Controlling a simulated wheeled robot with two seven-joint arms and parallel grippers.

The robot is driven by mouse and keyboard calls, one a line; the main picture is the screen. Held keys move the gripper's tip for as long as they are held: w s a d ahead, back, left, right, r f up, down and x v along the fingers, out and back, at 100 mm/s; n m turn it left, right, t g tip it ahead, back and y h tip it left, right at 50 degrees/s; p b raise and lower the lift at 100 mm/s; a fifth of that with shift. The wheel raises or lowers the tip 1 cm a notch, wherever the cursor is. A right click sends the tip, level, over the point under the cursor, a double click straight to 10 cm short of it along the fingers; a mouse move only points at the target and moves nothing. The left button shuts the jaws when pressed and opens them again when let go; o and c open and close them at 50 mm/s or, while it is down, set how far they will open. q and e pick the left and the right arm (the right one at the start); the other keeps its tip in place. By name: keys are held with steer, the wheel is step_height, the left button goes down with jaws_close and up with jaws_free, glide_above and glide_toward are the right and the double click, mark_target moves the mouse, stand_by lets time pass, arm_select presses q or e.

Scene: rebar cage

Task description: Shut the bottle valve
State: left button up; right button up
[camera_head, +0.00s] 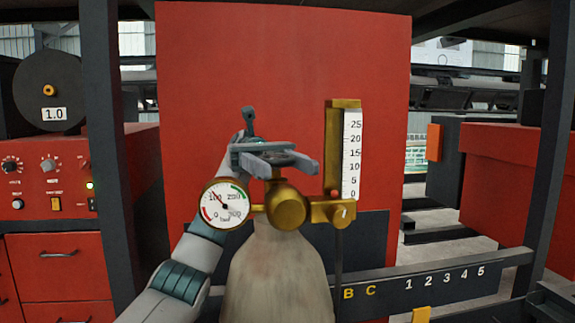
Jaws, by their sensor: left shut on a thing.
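A grey gas bottle (275,280) stands upright in front of a red panel, with a brass valve body (286,203) on its top. My left gripper (286,165) is at the valve from above the brass body, its arm coming up along the bottle's left side. Its fingers are shut on the valve's dark handwheel (282,157), which is largely hidden between them. A flow tube with a scale (351,155) stands on the right, a red mark close to 0. My right gripper is not in view.
A red cabinet with dials (62,180) stands left behind a dark post (112,150). A dark rail (440,278) marked with letters and numbers runs at the lower right. A dark frame post (553,130) stands at the right.

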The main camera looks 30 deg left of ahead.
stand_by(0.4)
arm_select(q)
steer(key=o, duration=1.1)
steer(key=shift+c, duration=0.2)
